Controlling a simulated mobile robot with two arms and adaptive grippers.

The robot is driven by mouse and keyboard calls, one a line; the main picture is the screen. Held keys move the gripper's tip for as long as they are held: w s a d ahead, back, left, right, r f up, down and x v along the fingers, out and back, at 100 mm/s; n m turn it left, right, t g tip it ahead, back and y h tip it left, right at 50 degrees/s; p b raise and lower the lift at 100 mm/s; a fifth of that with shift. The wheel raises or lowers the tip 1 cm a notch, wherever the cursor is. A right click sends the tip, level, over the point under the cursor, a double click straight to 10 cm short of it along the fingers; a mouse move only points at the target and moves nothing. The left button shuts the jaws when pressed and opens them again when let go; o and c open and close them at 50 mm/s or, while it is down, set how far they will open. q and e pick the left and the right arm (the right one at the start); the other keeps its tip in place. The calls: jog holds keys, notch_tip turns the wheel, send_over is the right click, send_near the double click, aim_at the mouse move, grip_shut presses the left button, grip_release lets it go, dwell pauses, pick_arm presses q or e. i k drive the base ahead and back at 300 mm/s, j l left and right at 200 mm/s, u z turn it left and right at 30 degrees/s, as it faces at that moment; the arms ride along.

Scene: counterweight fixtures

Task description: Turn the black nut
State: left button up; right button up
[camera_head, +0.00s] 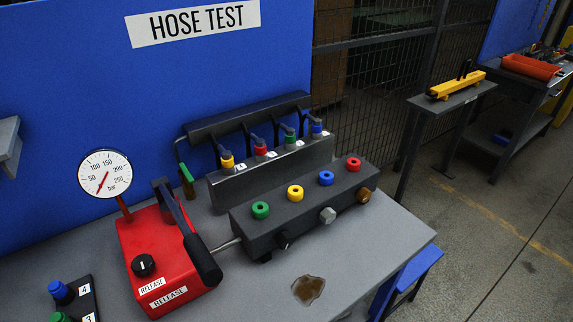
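The black nut (283,240) sits at the left end of the front face of a dark manifold block (300,215) on the grey workbench. It is dark against the block, so its outline is hard to make out. A silver hex nut (328,215) and a brown nut (364,194) sit to its right on the same face. Green (260,210), yellow (295,193), blue (326,178) and red (353,164) round caps are on the block's top. Neither of my grippers is in view.
A red hand pump (155,250) with a black knob (144,265), a black-gripped lever (203,258) and a gauge (105,173) stands left of the block. Behind it is a hose rack (270,158). A brown puddle (308,289) lies on the bench (370,262) in front.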

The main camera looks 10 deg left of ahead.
aim_at(284, 240)
jog(key=l+u, duration=0.3)
jog(key=l, duration=0.3)
jog(key=l+u, duration=0.35)
jog(key=l, duration=0.3)
jog(key=k+l+u, duration=0.15)
jog(key=l+u, duration=0.15)
jog(key=l, duration=0.3)
